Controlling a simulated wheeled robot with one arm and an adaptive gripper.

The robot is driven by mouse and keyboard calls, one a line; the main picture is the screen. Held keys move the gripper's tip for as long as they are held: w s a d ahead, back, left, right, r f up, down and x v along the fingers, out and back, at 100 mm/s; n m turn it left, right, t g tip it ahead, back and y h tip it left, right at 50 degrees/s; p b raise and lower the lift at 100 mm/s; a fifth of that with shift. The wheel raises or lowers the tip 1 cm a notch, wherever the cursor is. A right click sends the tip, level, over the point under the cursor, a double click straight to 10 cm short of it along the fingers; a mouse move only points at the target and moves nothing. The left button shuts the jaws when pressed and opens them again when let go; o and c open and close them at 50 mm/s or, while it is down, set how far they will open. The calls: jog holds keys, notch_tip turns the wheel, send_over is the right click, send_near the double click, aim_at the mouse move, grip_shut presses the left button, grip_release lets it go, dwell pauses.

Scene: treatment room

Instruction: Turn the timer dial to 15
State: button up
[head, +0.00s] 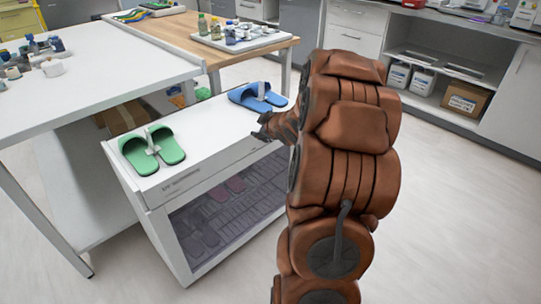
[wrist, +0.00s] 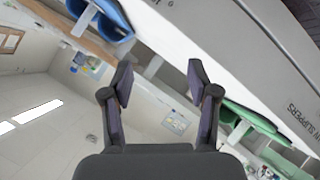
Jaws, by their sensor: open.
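The white cabinet (head: 190,165), lettered "UV SLIPPERS" in the wrist view (wrist: 262,62), has a front panel above a see-through door. No timer dial can be made out in either view; my arm covers the right end of the front panel in the head view. A small dark mark shows on the panel at the wrist view's top edge, too cut off to read. My gripper (head: 264,128) is at the cabinet's front top edge, near its right end. In the wrist view my gripper (wrist: 158,78) is open, with nothing between its fingers.
Green slippers (head: 152,149) and blue slippers (head: 257,97) lie on the cabinet top, the blue pair just behind my gripper. A white table (head: 100,80) stands to the left, and a wood-topped table (head: 170,32) behind. The floor at right is clear.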

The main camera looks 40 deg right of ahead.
aim_at(270, 141)
jog(key=s+d+f+n+t+y+b, duration=0.2)
jog(key=s+d+f+t+b, duration=0.15)
jog(key=f, duration=0.25)
jog(key=s+d+f+n+t+y+b, duration=0.1)
jog(key=s+d+f+t+b, duration=0.15)
jog(key=f+b, duration=0.3)
jog(key=shift+w+d+b, duration=0.2)
jog(key=shift+w+b, duration=0.15)
jog(key=shift+w, duration=1.7)
jog(key=shift+w+d+b, duration=0.15)
jog(key=shift+w+b, duration=0.2)
jog(key=shift+w, duration=1.7)
jog(key=shift+r, duration=0.1)
grip_shut()
